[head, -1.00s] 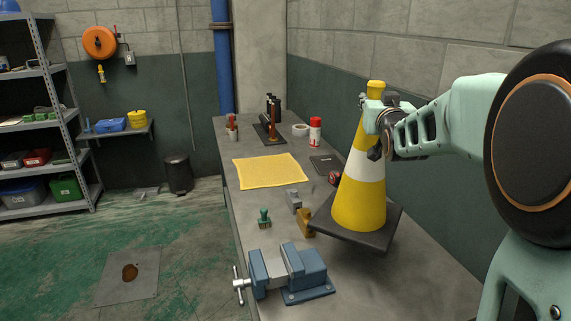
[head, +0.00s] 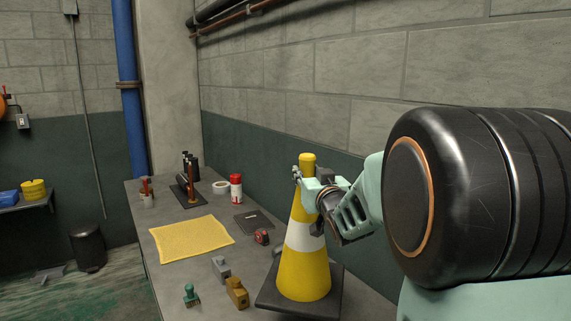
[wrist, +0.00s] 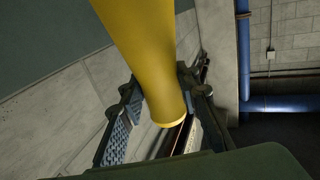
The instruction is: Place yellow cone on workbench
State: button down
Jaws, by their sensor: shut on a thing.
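The yellow cone (head: 304,272) has a white band and a square black base. It stands upright at the right side of the workbench (head: 160,289), in front of the wall. I cannot tell whether its base touches the bench top. My gripper (head: 312,187) is shut on the cone near its top. In the wrist view the cone's yellow upper part (wrist: 150,60) lies between the two fingers of my gripper (wrist: 163,105). My arm covers the bench's right end.
A yellow cloth (head: 191,239), a green-handled brush (head: 191,294), a grey block (head: 221,267), a brown block (head: 237,292) and a red tape measure (head: 262,237) lie left of the cone. A red-white can (head: 236,188) and a tape roll (head: 220,187) stand farther back.

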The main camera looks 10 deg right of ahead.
jog(key=s+d+f, duration=0.2)
jog(key=f, duration=0.2)
jog(key=s+d+f+p, duration=0.1)
jog(key=d+f, duration=0.2)
jog(key=f, duration=0.2)
jog(key=shift+s+d+f, duration=0.15)
jog(key=shift+s+d, duration=0.15)
jog(key=shift+s, duration=0.05)
jog(key=c, duration=1.8)
grip_release()
jog(key=shift+f, duration=0.25)
jog(key=shift+c, duration=0.2)
jog(key=o, duration=0.4)
jog(key=s+b, duration=0.2)
jog(key=s, duration=1)
